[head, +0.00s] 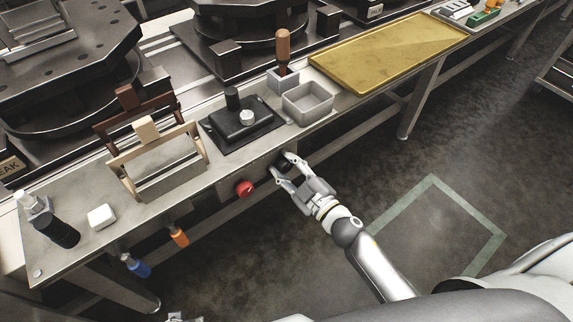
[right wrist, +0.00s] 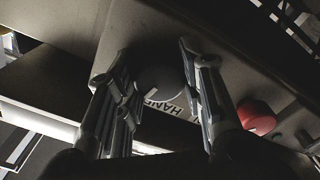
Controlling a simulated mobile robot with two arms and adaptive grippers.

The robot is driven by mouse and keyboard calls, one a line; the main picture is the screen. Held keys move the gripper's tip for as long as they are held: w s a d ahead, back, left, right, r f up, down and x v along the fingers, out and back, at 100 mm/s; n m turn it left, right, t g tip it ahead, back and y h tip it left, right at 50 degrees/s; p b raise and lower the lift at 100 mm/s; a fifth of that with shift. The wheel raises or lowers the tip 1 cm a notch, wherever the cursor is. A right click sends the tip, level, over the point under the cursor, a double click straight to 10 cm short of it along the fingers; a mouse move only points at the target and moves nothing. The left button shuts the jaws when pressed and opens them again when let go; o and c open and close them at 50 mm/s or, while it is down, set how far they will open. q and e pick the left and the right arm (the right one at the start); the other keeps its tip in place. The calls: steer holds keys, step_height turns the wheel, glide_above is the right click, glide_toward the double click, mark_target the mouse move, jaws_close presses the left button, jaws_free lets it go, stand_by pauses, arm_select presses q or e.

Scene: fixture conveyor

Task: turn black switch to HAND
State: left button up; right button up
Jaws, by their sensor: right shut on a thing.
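The black switch (head: 284,164) is a dark round knob on the front panel below the bench top. It also shows as a dark disc between the fingers in the right wrist view (right wrist: 160,76). My right gripper (head: 286,168) is shut on the black switch, a finger on each side of it. A label reading HAND (right wrist: 168,106) shows beside the knob, partly covered by the fingers. The knob's pointer is hidden, so its setting cannot be told. Only a small piece of what seems my left gripper (head: 184,317) shows at the bottom edge.
A red button (head: 244,188) sits on the same panel left of the switch, also in the right wrist view (right wrist: 256,116). Orange (head: 178,236) and blue (head: 136,265) handles hang under the bench edge. The floor in front is clear.

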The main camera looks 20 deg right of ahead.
steer(key=n, duration=0.5)
steer(key=shift+f+n, duration=0.1)
steer(key=shift+n, duration=0.7)
steer(key=shift+n+b, duration=0.4)
steer(key=shift+n, duration=0.7)
arm_select(q)
steer(key=shift+w+d+r, duration=0.1)
steer(key=shift+w+r, duration=0.1)
steer(key=shift+r, duration=0.45)
steer(key=shift+w+r, duration=0.25)
steer(key=shift+r, duration=0.4)
steer(key=shift+w+d+r, duration=0.1)
steer(key=shift+w+r, duration=0.1)
steer(key=shift+r, duration=0.45)
arm_select(e)
steer(key=shift+n, duration=1.2)
arm_select(q)
steer(key=shift+a, duration=0.1)
arm_select(e)
steer(key=o, duration=1)
arm_select(q)
steer(key=shift+s+f, duration=0.1)
steer(key=shift+s, duration=0.05)
